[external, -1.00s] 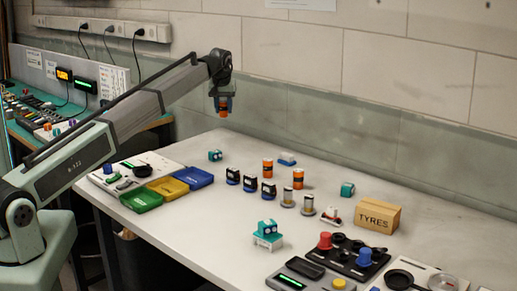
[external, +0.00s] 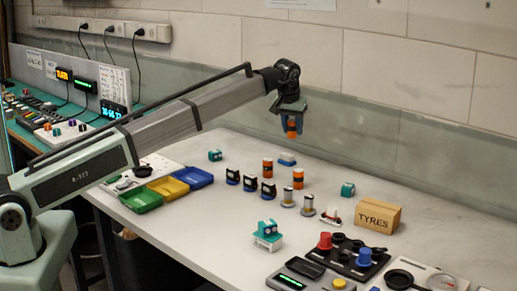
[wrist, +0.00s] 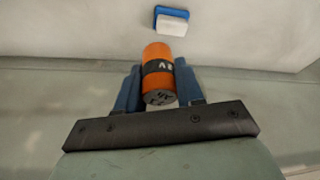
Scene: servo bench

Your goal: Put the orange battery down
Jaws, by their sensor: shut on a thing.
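My gripper (external: 292,125) is shut on an orange battery (external: 292,129) with a dark band. It holds the battery in the air above the back part of the bench, near the wall. In the wrist view the orange battery (wrist: 159,73) sits between the two blue fingers of my gripper (wrist: 158,85). Two more orange batteries, one at the back (external: 267,167) and one to its right (external: 298,179), stand upright on the bench below.
A blue and white block (external: 287,159) lies on the bench below the held battery; it also shows in the wrist view (wrist: 171,22). Several dark blocks (external: 250,183), green, yellow and blue trays (external: 170,188) and a TYRES box (external: 364,216) stand around. Bare bench (external: 330,165) lies at the back right.

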